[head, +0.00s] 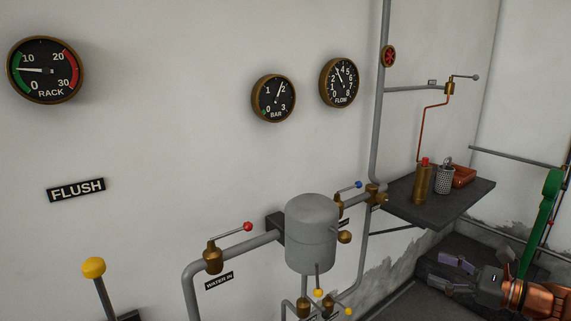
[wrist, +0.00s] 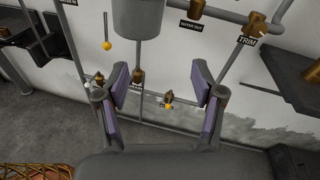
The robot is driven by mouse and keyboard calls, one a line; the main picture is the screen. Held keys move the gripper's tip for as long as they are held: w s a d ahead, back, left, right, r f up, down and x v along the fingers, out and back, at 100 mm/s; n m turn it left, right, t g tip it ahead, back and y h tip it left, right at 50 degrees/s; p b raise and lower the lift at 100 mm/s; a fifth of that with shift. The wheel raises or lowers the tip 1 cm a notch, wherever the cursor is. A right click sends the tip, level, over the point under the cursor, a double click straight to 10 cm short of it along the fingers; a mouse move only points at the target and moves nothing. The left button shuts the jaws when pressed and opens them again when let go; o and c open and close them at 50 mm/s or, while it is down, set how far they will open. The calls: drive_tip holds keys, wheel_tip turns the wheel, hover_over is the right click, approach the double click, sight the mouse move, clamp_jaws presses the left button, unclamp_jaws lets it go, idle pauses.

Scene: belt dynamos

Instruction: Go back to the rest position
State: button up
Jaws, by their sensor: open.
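My gripper (head: 452,276) is at the lower right of the head view, reaching in from the right, with its fingers apart and nothing between them. It also shows in the wrist view (wrist: 161,88), where two purple-padded fingers stand wide open. Beyond them are grey pipes and a yellow-knobbed valve (wrist: 168,104), apart from the fingers as far as I can see. A grey tank (head: 310,235) hangs on the wall left of my gripper in the head view. Its lower part shows at the top of the wrist view (wrist: 138,18).
A dark shelf (head: 453,202) holding a brass cylinder (head: 422,185), a perforated cup (head: 445,180) and a red-brown tray (head: 464,176) juts out above my gripper. A red-handled valve (head: 214,257) and a yellow-knobbed lever (head: 94,268) are at left. A dark ledge (head: 455,247) lies behind my gripper.

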drive_tip(key=s+a+r+n+g+p, duration=0.1)
drive_tip(key=s+a+n+g, duration=0.3)
drive_tip(key=a, duration=0.6)
drive_tip(key=s+a+r+n+g+p, duration=0.15)
drive_tip(key=a+n+g, duration=0.4)
drive_tip(key=a, duration=0.55)
drive_tip(key=s+a+n+g+h+p, duration=0.2)
drive_tip(key=s+a+n+g+h, duration=0.15)
drive_tip(key=s+a+n, duration=0.5)
drive_tip(key=s+d+n+g+h+p, duration=0.1)
drive_tip(key=s+d+n+h+p, duration=0.3)
drive_tip(key=s, duration=1.1)
drive_tip(key=d+n+h, duration=0.3)
drive_tip(key=h, duration=0.1)
drive_tip(key=shift+d, duration=0.2)
drive_tip(key=shift+f, duration=0.1)
